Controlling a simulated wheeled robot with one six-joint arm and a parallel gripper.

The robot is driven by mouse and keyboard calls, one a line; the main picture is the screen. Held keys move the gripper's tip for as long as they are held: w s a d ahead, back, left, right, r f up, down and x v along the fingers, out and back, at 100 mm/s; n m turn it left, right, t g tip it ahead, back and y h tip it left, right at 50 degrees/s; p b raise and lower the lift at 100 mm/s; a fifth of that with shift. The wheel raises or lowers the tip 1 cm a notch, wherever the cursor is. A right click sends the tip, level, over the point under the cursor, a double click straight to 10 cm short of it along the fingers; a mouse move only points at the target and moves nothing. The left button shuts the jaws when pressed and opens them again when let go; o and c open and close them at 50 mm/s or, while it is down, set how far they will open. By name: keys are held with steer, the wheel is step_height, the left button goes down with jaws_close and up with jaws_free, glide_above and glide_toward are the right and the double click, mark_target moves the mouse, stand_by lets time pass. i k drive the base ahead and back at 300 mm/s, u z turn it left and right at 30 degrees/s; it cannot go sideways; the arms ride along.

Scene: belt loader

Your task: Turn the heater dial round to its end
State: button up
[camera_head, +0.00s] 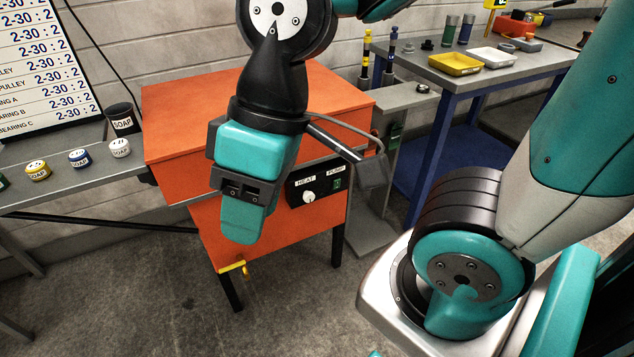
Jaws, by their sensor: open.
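The heater dial (308,197) is a small white round knob on a black control panel (326,175). The panel is on the front of an orange cabinet (170,130) on dark legs. A label reading HEAT sits above the dial, and a PUMP label with a green switch (338,184) is to its right. My gripper (240,225) is teal and black, points downward, and hangs in front of the cabinet, left of the dial and apart from it in the picture. It holds nothing that I can see. Its fingertips overlap in this view, so the gap is hidden.
A yellow handle (235,267) sticks out low on the cabinet front. A blue-framed bench (440,75) with a yellow tray (454,64) stands at right. The floor before the cabinet is clear.

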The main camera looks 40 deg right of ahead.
mark_target(308, 196)
steer(key=k, duration=0.5)
steer(key=u, duration=1.25)
steer(key=i, duration=0.85)
steer(key=z, duration=1.9)
